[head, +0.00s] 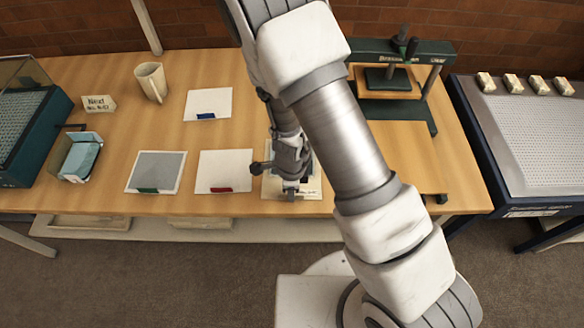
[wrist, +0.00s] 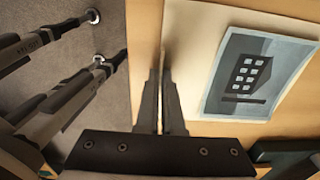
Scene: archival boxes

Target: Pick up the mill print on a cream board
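The mill print (wrist: 247,74), a dark building with pale windows on a light blue sheet, lies on a cream board (wrist: 199,50) at the right of the wrist view. In the head view the cream board (head: 311,187) lies near the table's front edge, partly hidden by my arm. My gripper (head: 290,192) is low over it. In the wrist view the fingers of my gripper (wrist: 160,74) are close together with a narrow gap between them, by the board's near edge. I see nothing clearly held; tip contact with the board is unclear.
On the table (head: 110,205) lie a grey sheet (head: 157,168), a white board with a red tab (head: 225,168) and one with a blue tab (head: 209,102). A green press (head: 400,107) stands behind right.

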